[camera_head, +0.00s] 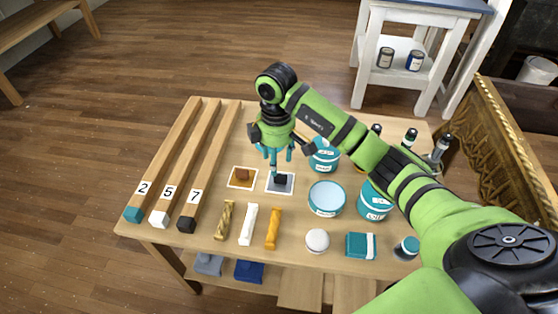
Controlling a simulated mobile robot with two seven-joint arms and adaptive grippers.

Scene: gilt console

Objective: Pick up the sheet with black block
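A small white-edged sheet with a dark grey face (287,189) lies flat on the wooden table. A black block (280,179) sits on it. To its left, a similar sheet with an orange-brown face (236,184) carries a brown block (242,174). My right gripper (281,165) points down just above and behind the black block, with its dark finger links spread wide. It looks open and holds nothing that I can see. Contact with the block cannot be told. My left gripper is not in view.
Three long bars numbered 2, 5 and 7 (207,165) lie on the left. Twisted, white and orange sticks (248,224) lie in front. Teal tins (326,198) and a round white item (317,240) stand right. A gilt console (510,150) borders the table's right side.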

